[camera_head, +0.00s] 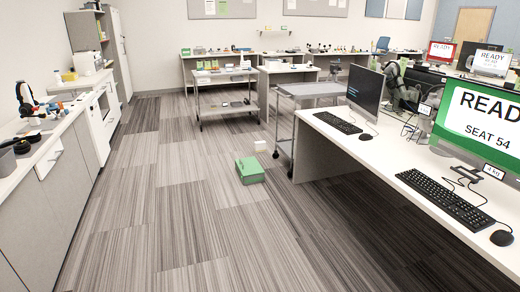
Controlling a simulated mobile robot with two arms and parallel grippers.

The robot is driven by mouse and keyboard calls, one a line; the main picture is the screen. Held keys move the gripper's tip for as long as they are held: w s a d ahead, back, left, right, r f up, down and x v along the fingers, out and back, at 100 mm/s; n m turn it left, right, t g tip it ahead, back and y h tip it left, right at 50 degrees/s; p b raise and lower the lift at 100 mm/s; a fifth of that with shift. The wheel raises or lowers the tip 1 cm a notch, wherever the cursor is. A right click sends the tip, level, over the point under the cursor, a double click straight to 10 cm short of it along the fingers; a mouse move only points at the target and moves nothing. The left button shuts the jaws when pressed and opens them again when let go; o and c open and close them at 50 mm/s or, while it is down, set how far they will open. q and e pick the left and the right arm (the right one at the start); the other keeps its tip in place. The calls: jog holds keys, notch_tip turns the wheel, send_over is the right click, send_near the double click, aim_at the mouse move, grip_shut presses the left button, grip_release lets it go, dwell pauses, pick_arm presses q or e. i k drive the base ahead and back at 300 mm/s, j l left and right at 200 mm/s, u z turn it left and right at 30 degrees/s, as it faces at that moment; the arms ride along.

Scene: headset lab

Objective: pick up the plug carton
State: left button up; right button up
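A green box (250,172) lies on the grey striped floor in the middle of the room. A small white box (261,146) is on the floor just behind it, near the wheeled cart. I cannot tell from this view which, if either, is the plug carton; no label is readable. Neither of my grippers is in view.
A white desk (370,160) with monitors and keyboards runs along the right. A grey wheeled cart (312,89) stands at its far end. A shelf trolley (226,98) is behind the boxes. A counter (50,140) lines the left. The floor in front is clear.

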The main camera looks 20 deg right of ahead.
aim_at(260, 146)
jog(key=i+u, duration=0.15)
jog(key=i, duration=5.85)
jog(key=i+j+z, duration=0.2)
jog(key=i, duration=1.75)
jog(key=l, duration=0.1)
